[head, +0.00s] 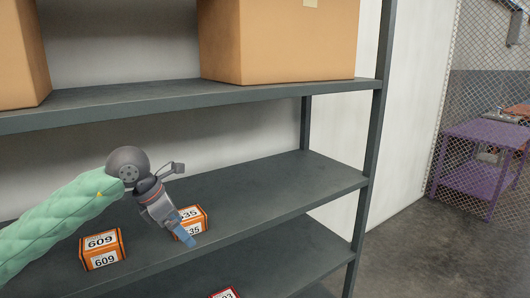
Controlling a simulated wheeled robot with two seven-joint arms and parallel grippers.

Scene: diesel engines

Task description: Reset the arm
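My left arm in its green padded sleeve reaches in from the left over the middle shelf. My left gripper (185,238) points down, with bluish fingertips in front of an orange box (197,216) with white labels ending in "35". The gripper hides part of that box, and I cannot tell whether they touch. The fingers overlap in this view, so open or shut does not show. My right gripper is not in view.
A grey metal shelf unit (270,189) fills the left and middle. An orange box marked 609 (101,249) sits nearer on the same shelf. Large cardboard boxes (280,40) stand above. A red-edged box (224,294) shows below. Floor is clear at right, before a mesh fence and purple table (480,145).

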